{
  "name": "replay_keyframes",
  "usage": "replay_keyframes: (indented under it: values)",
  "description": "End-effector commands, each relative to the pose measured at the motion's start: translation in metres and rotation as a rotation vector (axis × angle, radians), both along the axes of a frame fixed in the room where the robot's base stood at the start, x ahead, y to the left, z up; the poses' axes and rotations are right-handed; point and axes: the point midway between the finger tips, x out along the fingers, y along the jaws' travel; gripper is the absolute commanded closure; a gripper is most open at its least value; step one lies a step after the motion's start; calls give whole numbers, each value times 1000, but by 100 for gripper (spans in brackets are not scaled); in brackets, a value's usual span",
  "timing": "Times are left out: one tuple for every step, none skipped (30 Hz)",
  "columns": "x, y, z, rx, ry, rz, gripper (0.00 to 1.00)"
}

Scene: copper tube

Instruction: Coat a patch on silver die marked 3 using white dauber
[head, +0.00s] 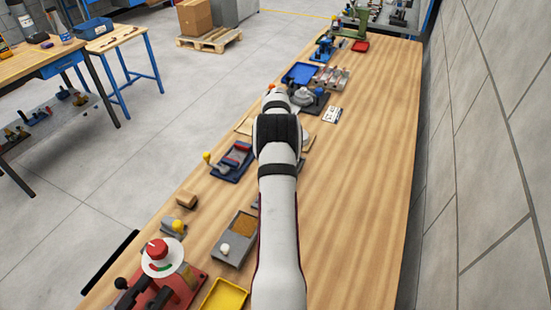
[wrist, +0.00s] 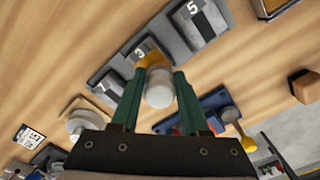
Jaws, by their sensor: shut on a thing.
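My gripper (wrist: 158,82) has green fingers shut on the white dauber (wrist: 159,91), held by its pale rounded body. An amber tip end (wrist: 153,60) shows beyond it, over the face of the silver die marked 3 (wrist: 126,64), just below the number. I cannot tell whether the tip touches the die. The die lies beside a similar silver die marked 5 (wrist: 203,25) on the wooden bench. In the head view my arm hides the gripper's fingers, the held dauber and the dies.
A blue tray (head: 233,161) with a yellow-knobbed tool lies left of my arm. Nearer are a grey two-part tray (head: 234,250), a red fixture (head: 160,290) and a yellow tray (head: 224,297). The right side of the bench (head: 360,200) is clear up to the wall.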

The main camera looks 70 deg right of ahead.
Motion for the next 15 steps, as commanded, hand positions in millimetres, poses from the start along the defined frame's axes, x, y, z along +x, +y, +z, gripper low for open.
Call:
replay_keyframes:
  values:
    - [0,0,-5,1,1,1,100]
    - [0,0,-8,1,1,1,100]
    - [0,1,-13,2,1,0,100]
    - [0,1,-17,2,1,0,100]
    - [0,-3,-19,0,0,-1,100]
    - [0,-8,-20,-1,0,0,100]
    - [0,-10,-20,-1,0,-1,100]
    - [0,-13,-20,-1,-1,-1,100]
    - [0,-16,-19,-1,-1,-1,100]
    - [0,-19,-19,-1,0,-1,100]
    - [0,-22,-19,-1,0,-2,100]
    - [0,-26,-18,-1,0,-1,100]
    - [0,-29,-17,-2,-1,-1,100]
    - [0,-32,-17,-3,0,-1,100]
    - [0,-36,-16,-3,0,0,100]
